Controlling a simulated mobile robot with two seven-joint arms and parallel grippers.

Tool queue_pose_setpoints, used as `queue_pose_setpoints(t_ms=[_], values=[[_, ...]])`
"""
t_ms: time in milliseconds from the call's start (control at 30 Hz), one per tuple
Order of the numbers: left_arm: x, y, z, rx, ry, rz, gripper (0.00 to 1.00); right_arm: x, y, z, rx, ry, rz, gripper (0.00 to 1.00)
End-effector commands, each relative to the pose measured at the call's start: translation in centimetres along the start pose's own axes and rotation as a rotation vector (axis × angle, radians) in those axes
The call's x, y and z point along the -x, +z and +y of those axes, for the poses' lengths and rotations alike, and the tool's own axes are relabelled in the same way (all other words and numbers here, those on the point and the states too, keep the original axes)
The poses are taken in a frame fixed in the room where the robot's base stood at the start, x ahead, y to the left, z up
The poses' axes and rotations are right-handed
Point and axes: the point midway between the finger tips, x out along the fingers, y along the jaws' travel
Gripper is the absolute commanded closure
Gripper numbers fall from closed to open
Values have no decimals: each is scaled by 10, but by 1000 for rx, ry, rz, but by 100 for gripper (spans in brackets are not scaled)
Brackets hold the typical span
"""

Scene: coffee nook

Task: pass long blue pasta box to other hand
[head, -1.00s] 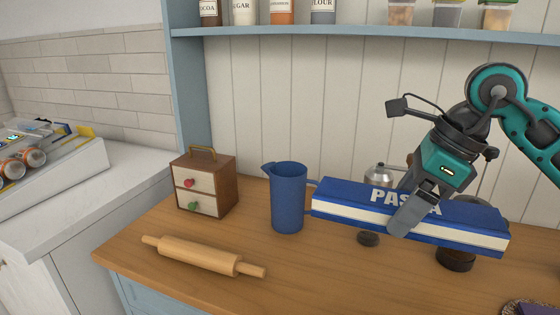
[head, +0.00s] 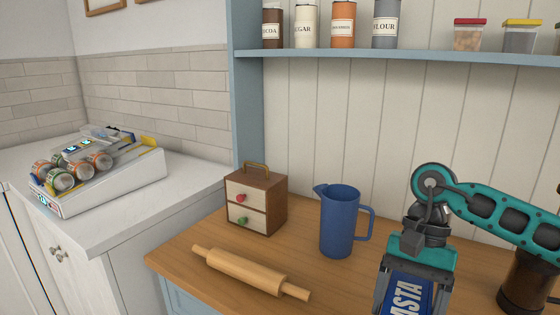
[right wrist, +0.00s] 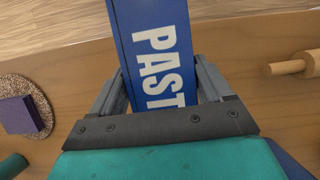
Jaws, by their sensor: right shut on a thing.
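The long blue pasta box (head: 406,296) with white lettering is at the bottom right of the head view, cut off by the lower edge. It also shows in the right wrist view (right wrist: 160,40), running up out of the picture. My right gripper (head: 412,302) is shut on it, with one finger on each side of the box, in front of the wooden counter's right part. In the right wrist view the two fingers (right wrist: 160,85) flank the box. The box's far end is out of view. My left gripper is in neither view.
On the wooden counter (head: 210,240) stand a blue pitcher (head: 339,222), a small drawer box (head: 256,203) and a rolling pin (head: 248,271). A white can rack (head: 110,180) is on the left counter. A purple block (right wrist: 20,115) lies on a round mat at left in the wrist view.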

Motion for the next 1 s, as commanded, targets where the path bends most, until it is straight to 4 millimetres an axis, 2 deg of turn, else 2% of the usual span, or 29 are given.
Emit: queue_pose_setpoints(t_ms=[100,300,667,833,1000], values=[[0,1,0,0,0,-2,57,-12,-2,-2,191,80,3,74],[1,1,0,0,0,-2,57,-27,-6,-1,408,168,3,74],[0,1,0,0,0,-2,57,-31,-6,-4,487,197,3,74],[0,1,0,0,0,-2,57,-29,1,-27,500,202,3,74],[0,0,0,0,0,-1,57,-26,12,-67,517,209,4,74]])
